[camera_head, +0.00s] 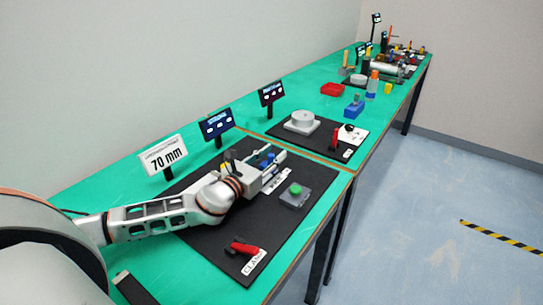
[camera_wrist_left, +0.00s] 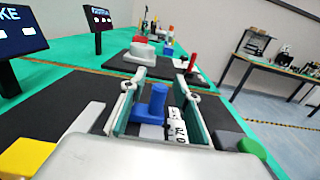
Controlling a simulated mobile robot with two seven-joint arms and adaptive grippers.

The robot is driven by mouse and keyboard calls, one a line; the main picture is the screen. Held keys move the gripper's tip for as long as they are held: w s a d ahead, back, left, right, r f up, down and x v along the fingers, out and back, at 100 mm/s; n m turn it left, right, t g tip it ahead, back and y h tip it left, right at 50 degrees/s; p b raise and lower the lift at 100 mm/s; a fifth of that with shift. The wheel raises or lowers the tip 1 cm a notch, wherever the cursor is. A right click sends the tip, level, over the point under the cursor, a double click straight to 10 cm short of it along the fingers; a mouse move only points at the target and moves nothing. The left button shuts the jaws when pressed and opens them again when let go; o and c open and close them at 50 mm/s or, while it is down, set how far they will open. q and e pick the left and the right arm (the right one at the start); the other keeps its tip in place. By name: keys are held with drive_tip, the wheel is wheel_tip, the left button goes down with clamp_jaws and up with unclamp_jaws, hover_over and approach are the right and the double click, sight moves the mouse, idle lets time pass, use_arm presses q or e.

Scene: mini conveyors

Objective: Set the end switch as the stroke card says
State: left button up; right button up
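The stroke card (camera_head: 165,157) stands at the back of the near table and reads "70 mm". My left gripper (camera_head: 279,164) is over the black mat (camera_head: 318,176), its fingers pointing away from me. In the left wrist view the gripper (camera_wrist_left: 160,76) is open, with a finger on each side of a blue post (camera_wrist_left: 157,104) on a blue base. Gaps show beside the post. White labels (camera_wrist_left: 180,124) with black print, partly hidden, lie beside it. The blue part also shows in the head view (camera_head: 266,160). My right gripper is not in view.
A green button (camera_head: 295,190) on a grey box sits right of the gripper. A red lever (camera_head: 245,248) labelled as a clamp is at the mat's near end. A yellow part (camera_wrist_left: 27,157) is left of the gripper. Dark display signs (camera_head: 216,124) stand behind.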

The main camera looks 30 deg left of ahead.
use_arm(q)
drive_tip(key=s, duration=1.1)
drive_tip(key=shift+a, duration=0.4)
drive_tip(key=shift+s, duration=0.55)
drive_tip(key=shift+r, duration=0.1)
